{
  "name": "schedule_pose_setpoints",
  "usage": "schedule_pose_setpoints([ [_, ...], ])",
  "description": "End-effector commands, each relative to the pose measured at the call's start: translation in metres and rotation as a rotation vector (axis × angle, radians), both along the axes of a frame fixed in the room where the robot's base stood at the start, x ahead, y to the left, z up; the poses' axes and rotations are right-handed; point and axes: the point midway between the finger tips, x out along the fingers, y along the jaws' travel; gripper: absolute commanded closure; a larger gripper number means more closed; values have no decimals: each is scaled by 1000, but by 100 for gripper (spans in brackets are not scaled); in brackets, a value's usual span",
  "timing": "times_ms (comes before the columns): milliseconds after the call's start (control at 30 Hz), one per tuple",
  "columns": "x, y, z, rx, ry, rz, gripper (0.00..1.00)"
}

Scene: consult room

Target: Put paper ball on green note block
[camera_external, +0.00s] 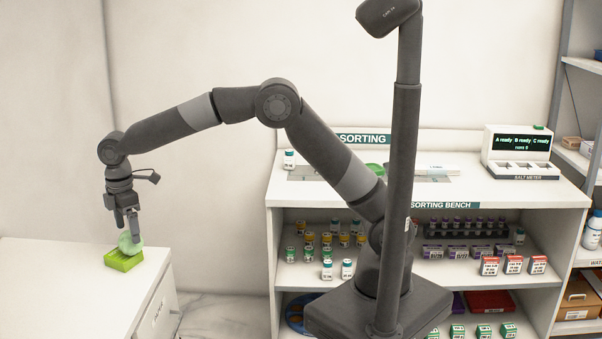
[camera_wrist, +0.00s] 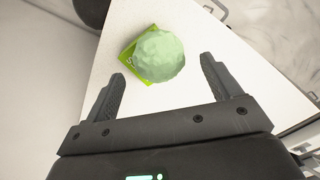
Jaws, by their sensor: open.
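The paper ball (camera_external: 128,243) is pale green and crumpled. It rests on top of the green note block (camera_external: 123,262) on the white counter at the left. In the wrist view the ball (camera_wrist: 159,56) covers much of the block, and the block's bright green corner (camera_wrist: 128,68) shows at its left. My gripper (camera_external: 130,238) is directly above and close to the ball, pointing down. In the wrist view its two fingers (camera_wrist: 163,80) are spread apart with the ball beyond the tips, and nothing is held between them.
The white counter (camera_external: 50,285) is otherwise bare around the block. A sorting bench (camera_external: 455,190) with shelves of several vials and boxes stands to the right, with a salt meter (camera_external: 517,150) on top. A wall is behind the counter.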

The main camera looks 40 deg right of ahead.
Motion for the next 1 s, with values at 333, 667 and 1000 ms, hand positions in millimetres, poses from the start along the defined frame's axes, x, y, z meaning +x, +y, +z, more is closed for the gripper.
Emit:
schedule_pose_setpoints([
  [333, 1, 0, 66, 1, -2, 0, 17],
  [667, 0, 0, 78, -1, 0, 0, 17],
  [1000, 17, -66, 112, 32, -40, -152, 17],
])
